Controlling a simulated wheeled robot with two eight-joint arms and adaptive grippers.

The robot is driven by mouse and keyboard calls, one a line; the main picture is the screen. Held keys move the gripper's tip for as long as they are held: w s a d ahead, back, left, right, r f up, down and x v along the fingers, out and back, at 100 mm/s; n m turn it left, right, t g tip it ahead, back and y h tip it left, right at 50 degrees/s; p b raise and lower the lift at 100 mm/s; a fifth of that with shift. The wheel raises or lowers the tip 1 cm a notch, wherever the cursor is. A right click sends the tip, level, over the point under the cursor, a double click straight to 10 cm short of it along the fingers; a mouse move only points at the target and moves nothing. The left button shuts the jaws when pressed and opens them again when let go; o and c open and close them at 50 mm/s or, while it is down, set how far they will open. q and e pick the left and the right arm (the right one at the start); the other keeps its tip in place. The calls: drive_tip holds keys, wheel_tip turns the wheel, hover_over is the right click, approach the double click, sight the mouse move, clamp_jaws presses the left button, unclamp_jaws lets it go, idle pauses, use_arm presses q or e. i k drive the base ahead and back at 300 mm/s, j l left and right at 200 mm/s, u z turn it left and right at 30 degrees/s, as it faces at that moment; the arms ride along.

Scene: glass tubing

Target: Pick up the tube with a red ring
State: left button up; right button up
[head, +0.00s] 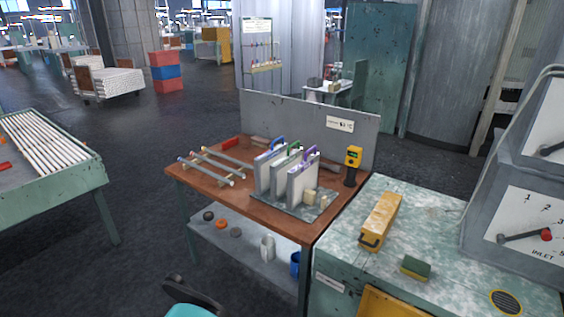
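Several thin glass tubes (210,166) lie on a rack at the left of the brown workbench (178,172). They are small in the head view, and I cannot make out a red ring on any of them. Neither of my grippers is in view.
Upright grey panels (300,183) with blue, green and purple pieces stand at the bench's middle. A small red object (230,143) lies behind the tubes. A yellow-and-black device (353,160) stands at the right. A green table (50,190) with long white rods stands left, with open floor between.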

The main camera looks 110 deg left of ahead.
sight(239, 174)
drive_tip(key=k+j+u, duration=0.1)
drive_tip(key=u, duration=2)
drive_tip(key=j+u, duration=0.25)
drive_tip(key=u, duration=0.15)
drive_tip(key=i+j+u, duration=0.15)
drive_tip(key=u, duration=0.2)
drive_tip(key=i+j+u, duration=0.1)
drive_tip(key=u, duration=0.3)
drive_tip(key=i+j+u, duration=0.15)
drive_tip(key=u, duration=0.2)
drive_tip(key=i+j+u, duration=0.2)
drive_tip(key=i+j, duration=0.15)
drive_tip(key=i+j+u, duration=0.15)
drive_tip(key=i, duration=0.35)
drive_tip(key=i+j+z, duration=0.15)
drive_tip(key=z, duration=0.2)
drive_tip(key=i+j+z, duration=0.1)
drive_tip(key=z, duration=0.25)
drive_tip(key=i+j+z, duration=0.1)
drive_tip(key=j+z, duration=0.2)
drive_tip(key=i+j+z, duration=0.1)
drive_tip(key=j, duration=0.3)
drive_tip(key=i+j, duration=0.2)
drive_tip(key=j, duration=0.15)
drive_tip(key=i+j+z, duration=0.15)
drive_tip(key=j, duration=0.25)
drive_tip(key=i+j+z, duration=0.1)
drive_tip(key=j, duration=0.3)
drive_tip(key=i+j+z, duration=0.1)
drive_tip(key=j, duration=0.3)
